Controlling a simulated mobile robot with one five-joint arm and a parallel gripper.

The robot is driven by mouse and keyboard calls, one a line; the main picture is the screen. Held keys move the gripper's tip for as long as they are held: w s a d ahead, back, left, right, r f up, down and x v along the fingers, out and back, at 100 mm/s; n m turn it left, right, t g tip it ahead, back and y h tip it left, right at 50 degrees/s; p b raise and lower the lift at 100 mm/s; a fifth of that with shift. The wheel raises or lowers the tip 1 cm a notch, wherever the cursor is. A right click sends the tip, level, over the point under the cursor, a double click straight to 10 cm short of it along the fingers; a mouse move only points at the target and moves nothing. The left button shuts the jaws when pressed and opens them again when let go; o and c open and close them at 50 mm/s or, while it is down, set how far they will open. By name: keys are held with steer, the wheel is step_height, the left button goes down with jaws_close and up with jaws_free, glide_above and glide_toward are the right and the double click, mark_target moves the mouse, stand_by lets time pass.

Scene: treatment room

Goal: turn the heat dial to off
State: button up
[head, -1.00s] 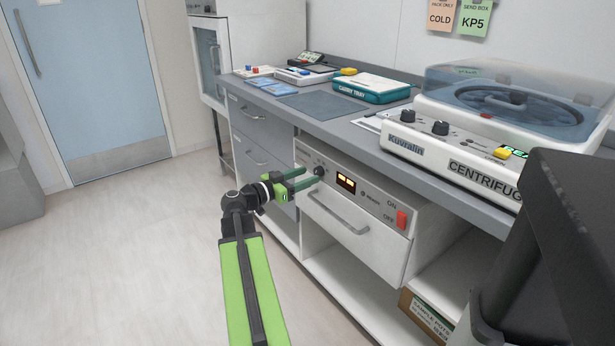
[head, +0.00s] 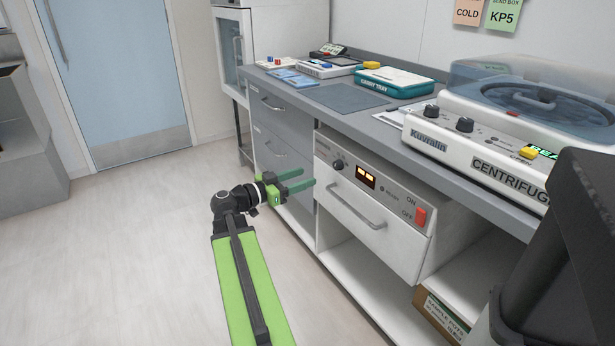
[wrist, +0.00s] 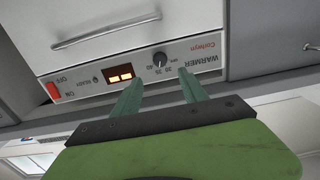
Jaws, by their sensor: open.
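The heat dial (head: 338,165) is a small black knob on the light front panel of the warmer (head: 372,228), left of its lit orange display (head: 367,178). In the wrist view, which looks upside down, the dial (wrist: 159,60) has scale numbers beside it. Its pointer's exact setting is too small to tell. My gripper (head: 308,178) is open and empty, its two green fingers pointing at the panel. The fingertips are short of the dial, a little left of and below it in the head view. In the wrist view the dial shows between the fingertips (wrist: 157,76), beyond them.
The warmer's drawer handle (head: 358,208) sticks out below the dial. A red rocker switch (head: 420,217) is at the panel's right end. The counter (head: 385,128) overhangs above, with a centrifuge (head: 480,150) on it. Open floor (head: 120,250) lies to the left.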

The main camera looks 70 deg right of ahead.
steer(key=v, duration=1)
stand_by(0.4)
steer(key=shift+f, duration=0.1)
steer(key=v, duration=1.7)
steer(key=shift+a, duration=0.15)
